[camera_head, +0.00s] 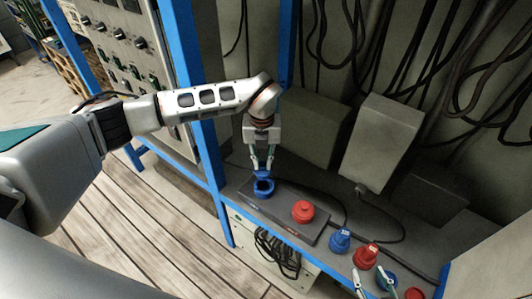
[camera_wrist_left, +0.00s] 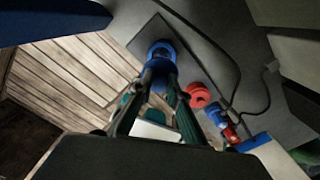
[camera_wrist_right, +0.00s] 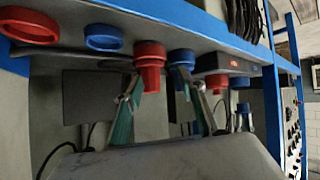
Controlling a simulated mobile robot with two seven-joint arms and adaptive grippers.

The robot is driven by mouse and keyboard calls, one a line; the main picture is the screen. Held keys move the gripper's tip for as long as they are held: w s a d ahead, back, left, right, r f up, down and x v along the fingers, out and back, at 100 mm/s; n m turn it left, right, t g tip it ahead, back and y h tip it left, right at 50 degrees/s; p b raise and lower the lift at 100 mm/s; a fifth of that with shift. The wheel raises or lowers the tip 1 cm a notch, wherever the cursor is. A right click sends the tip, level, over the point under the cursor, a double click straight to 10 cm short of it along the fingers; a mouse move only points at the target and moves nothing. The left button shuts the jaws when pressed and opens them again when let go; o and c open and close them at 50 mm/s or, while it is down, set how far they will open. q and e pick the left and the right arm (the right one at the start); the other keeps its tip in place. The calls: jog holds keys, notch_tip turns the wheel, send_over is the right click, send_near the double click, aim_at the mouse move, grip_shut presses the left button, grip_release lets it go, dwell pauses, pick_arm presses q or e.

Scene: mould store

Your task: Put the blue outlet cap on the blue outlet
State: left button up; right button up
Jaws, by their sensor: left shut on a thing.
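My left gripper (camera_head: 263,161) is shut on a small blue piece (camera_head: 263,174), which I take to be the blue outlet cap. It is just above the blue outlet (camera_head: 264,189), which stands on a dark grey panel (camera_head: 282,214). The two overlap in the head view; in the right wrist view a small gap seems to show between the held piece (camera_wrist_right: 243,106) and the outlet (camera_wrist_right: 243,80). In the left wrist view my fingers partly hide the blue parts (camera_wrist_left: 161,52). My right gripper (camera_head: 371,279) is open and empty near the shelf front, by a red plug (camera_head: 365,256).
A red outlet (camera_head: 303,211) is beside the blue one. A blue plug (camera_head: 341,240), a blue ring (camera_head: 389,283) and a red ring (camera_head: 414,294) are further right on the shelf. A blue post (camera_head: 205,120) stands left. Grey boxes (camera_head: 381,143) and cables are behind.

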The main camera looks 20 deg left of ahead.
aim_at(264, 171)
pick_arm(q)
jog(key=shift+w+d+f+n, duration=0.15)
jog(key=shift+w+f+n, duration=0.15)
jog(key=shift+n, duration=0.6)
pick_arm(e)
jog(key=shift+w, duration=0.15)
pick_arm(q)
jog(key=shift+f, duration=0.1)
jog(key=shift+f+b, duration=0.35)
jog(key=shift+f, duration=0.15)
pick_arm(e)
jog(key=shift+s+f, duration=0.2)
jog(key=shift+f, duration=0.45)
pick_arm(q)
notch_tip(264, 171, down, 4)
jog(key=b, duration=0.2)
jog(key=shift+r+b, duration=0.2)
jog(key=shift+b, duration=0.2)
pick_arm(e)
notch_tip(264, 171, down, 3)
jog(key=shift+s+r, duration=0.1)
pick_arm(q)
jog(key=shift+f, duration=0.35)
jog(key=shift+p, duration=0.35)
pick_arm(e)
jog(key=shift+r, duration=0.35)
